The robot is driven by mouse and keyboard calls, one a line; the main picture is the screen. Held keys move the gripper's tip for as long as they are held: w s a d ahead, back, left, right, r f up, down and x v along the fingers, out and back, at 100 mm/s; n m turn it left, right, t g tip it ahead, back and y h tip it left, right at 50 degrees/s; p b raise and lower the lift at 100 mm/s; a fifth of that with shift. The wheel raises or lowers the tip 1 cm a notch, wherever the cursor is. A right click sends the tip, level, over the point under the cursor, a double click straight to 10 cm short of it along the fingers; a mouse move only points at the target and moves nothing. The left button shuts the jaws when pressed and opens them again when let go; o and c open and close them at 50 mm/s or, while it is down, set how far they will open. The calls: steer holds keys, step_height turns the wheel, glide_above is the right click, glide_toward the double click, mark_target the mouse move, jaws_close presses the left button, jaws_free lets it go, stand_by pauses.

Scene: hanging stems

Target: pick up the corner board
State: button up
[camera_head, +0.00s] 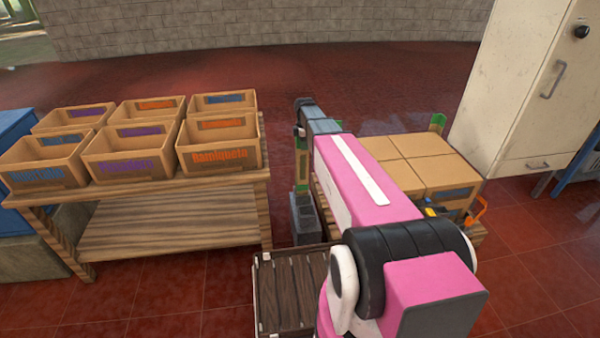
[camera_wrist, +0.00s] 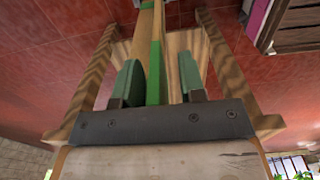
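A tall, narrow corner board (camera_head: 302,165), tan with green, stands upright left of my arm in the head view, partly hidden by the wrist. In the wrist view, a long tan and green board (camera_wrist: 154,55) runs between the two green fingers of my gripper (camera_wrist: 160,80). The fingers are apart, one on each side of it. The board lies nearer the left finger, and a gap shows on the right. My gripper is hardly visible in the head view.
A wooden table (camera_head: 170,225) with several cardboard bins (camera_head: 220,145) stands at left. Several closed boxes (camera_head: 440,172) sit on a pallet behind my arm. A grey block (camera_head: 305,217) and a dark wooden crate (camera_head: 283,290) are close by. A pale cabinet (camera_head: 520,90) stands at right.

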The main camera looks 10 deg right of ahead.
jaws_close()
